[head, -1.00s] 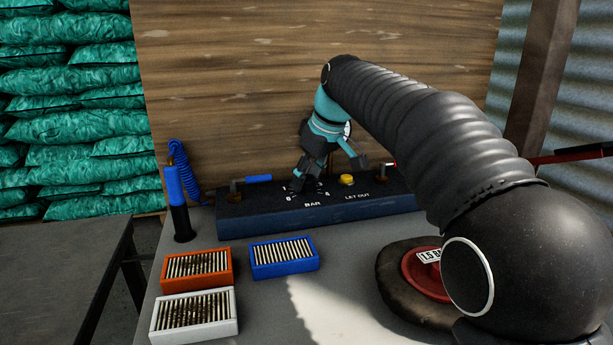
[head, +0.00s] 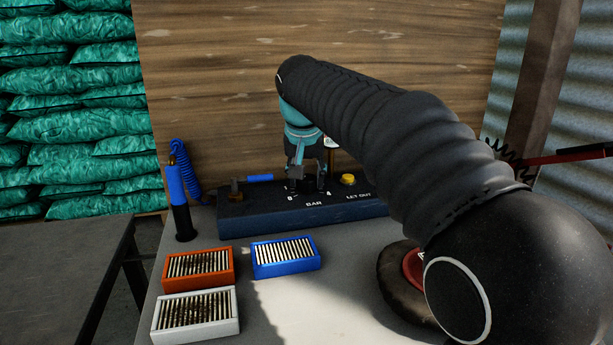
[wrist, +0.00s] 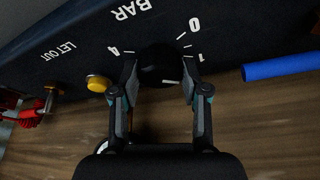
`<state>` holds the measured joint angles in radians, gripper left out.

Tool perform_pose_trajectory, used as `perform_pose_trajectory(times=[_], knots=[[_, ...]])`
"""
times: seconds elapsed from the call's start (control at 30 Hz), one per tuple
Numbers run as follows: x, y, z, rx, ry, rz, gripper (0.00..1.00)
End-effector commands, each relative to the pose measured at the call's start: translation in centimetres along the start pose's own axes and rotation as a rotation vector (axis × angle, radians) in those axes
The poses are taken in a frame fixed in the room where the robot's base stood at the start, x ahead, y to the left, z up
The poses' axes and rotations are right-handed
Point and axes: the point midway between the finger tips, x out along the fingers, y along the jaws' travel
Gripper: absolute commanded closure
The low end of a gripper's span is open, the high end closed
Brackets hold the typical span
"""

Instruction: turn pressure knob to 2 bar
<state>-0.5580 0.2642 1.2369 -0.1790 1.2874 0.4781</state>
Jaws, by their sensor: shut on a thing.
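The black pressure knob (wrist: 156,62) sits on the dark panel (head: 262,217) marked BAR. In the wrist view its white mark (wrist: 171,82) is near the lower edge, right of centre. The figures 0 and 1 show to the knob's right and 4 to its left; I see no 2 or 3 there. My gripper (wrist: 159,72) points down at the panel with one finger on each side of the knob, shut on it. In the head view my gripper (head: 310,188) largely hides the knob.
A yellow button (head: 348,179) by LET OUT is right of the knob. A blue-handled tool (head: 180,195) stands left of the panel. Orange (head: 198,269), white (head: 196,315) and blue (head: 286,257) slotted boxes lie in front. A wheel (head: 400,290) is partly behind my arm.

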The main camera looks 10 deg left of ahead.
Motion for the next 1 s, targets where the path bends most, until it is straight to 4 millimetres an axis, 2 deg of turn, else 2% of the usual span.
perform_pose_trajectory(times=[0.6,1.0], knots=[[0.16,-0.37,0.06,0.519,-0.006,0.218,0.9],[0.18,-0.48,0.04,0.714,-0.006,0.298,0.9]])
